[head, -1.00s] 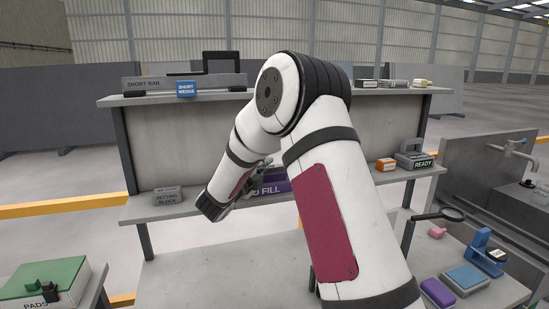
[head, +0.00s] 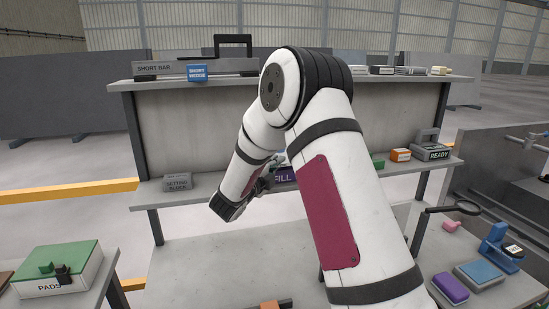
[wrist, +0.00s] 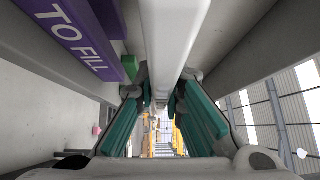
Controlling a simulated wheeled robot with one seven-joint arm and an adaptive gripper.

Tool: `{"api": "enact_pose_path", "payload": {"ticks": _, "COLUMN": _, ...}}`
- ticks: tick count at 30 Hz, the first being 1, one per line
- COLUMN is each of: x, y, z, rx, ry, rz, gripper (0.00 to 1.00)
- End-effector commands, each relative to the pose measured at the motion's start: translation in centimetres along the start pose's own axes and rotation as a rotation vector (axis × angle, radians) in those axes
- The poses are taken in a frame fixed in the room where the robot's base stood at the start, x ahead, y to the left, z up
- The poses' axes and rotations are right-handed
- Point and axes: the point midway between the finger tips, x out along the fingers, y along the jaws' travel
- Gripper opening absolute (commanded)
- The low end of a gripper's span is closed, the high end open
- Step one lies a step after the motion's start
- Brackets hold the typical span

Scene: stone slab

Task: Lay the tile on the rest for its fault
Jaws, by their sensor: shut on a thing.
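My gripper (wrist: 160,110) has teal finger pads shut on a pale, straight-edged piece, which looks like the tile (wrist: 173,40) seen edge-on in the wrist view. In the head view my gripper (head: 264,180) is partly hidden behind my arm, at the middle shelf, and the tile cannot be made out there. The purple rest marked TO FILL (wrist: 72,35) lies left of the tile in the wrist view. It is mostly hidden behind my arm in the head view (head: 285,175). A grey rest marked READY (head: 432,153) stands at the right of that shelf.
A setting block (head: 177,182) sits left on the middle shelf. An orange-and-white box (head: 400,155) is near READY. A pads box (head: 62,272) stands front left. A magnifier (head: 467,207) is right.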

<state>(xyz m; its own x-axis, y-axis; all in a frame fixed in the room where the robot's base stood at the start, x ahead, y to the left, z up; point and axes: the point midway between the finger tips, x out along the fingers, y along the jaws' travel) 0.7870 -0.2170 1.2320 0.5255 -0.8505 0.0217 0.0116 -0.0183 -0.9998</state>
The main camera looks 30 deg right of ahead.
Motion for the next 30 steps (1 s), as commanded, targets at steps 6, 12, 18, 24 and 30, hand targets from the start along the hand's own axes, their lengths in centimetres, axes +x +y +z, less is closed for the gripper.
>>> {"api": "enact_pose_path", "payload": {"ticks": 6, "x": 0.0, "y": 2.3, "z": 0.1, "rx": 0.001, "ry": 0.0, "rz": -0.002, "gripper": 0.0}}
{"api": "enact_pose_path", "payload": {"ticks": 12, "x": 0.0, "y": 3.8, "z": 0.0, "rx": 0.001, "ry": 0.001, "rz": -0.002, "gripper": 0.0}}
{"api": "enact_pose_path", "payload": {"ticks": 18, "x": -0.1, "y": 4.5, "z": 0.0, "rx": 0.002, "ry": 0.001, "rz": -0.003, "gripper": 0.0}}
{"api": "enact_pose_path", "payload": {"ticks": 24, "x": -0.1, "y": 4.5, "z": 0.0, "rx": 0.003, "ry": 0.001, "rz": -0.003, "gripper": 0.0}}
{"api": "enact_pose_path", "payload": {"ticks": 30, "x": -0.1, "y": 4.5, "z": 0.0, "rx": 0.002, "ry": 0.001, "rz": -0.003, "gripper": 0.3}}
